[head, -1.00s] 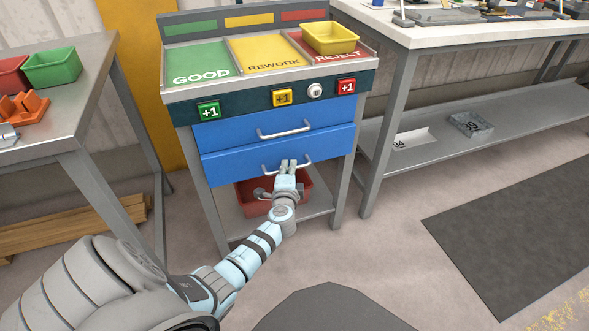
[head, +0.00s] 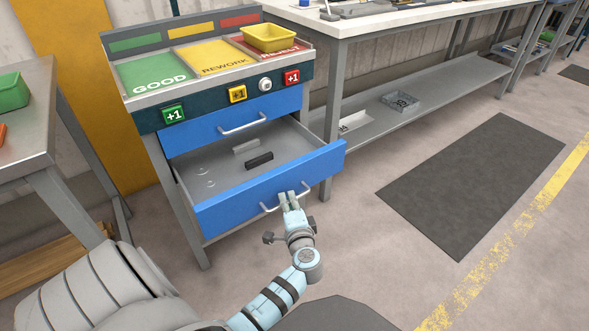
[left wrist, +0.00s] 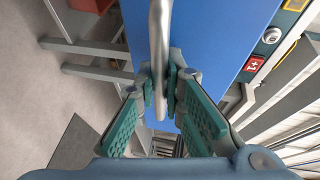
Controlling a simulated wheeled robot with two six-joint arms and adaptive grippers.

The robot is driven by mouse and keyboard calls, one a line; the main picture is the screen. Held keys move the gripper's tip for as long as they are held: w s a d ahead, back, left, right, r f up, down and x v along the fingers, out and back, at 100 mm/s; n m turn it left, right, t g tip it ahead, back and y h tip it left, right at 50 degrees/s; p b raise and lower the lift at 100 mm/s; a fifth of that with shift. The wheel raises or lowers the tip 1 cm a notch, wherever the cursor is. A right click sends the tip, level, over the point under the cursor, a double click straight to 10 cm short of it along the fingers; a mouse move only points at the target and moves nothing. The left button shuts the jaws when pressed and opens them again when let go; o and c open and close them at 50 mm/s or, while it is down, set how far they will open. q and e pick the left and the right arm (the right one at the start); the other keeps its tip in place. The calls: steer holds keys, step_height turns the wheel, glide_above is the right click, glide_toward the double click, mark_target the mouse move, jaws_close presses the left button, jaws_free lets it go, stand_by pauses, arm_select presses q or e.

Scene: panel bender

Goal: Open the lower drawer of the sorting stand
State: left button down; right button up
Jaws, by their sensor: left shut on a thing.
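The sorting stand (head: 158,118) has two blue drawers. The lower drawer (head: 235,207) is pulled well out, and its grey inside shows a few small items, among them a dark block (head: 259,160) and a light grey piece (head: 245,145). The upper drawer (head: 205,134) is closed. My left gripper (head: 290,200) is shut on the lower drawer's handle (head: 268,207). In the left wrist view the handle (left wrist: 158,40) runs between the two green-padded fingers (left wrist: 160,92), with the blue front behind it. My right gripper is not in view.
A yellow bin (head: 269,38) sits on the stand's REJECT area. A metal table (head: 40,120) with a green bin (head: 12,92) stands at the left, and a workbench (head: 335,32) at the right. The floor around the dark mat (head: 470,185) is clear.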

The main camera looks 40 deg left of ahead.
arm_select(q)
steer(key=shift+s+d, duration=0.2)
steer(key=shift+d, duration=0.45)
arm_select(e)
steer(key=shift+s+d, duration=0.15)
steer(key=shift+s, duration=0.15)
arm_select(q)
steer(key=c, duration=2)
jaws_free()
steer(key=shift+w+d, duration=0.1)
steer(key=shift+w, duration=0.05)
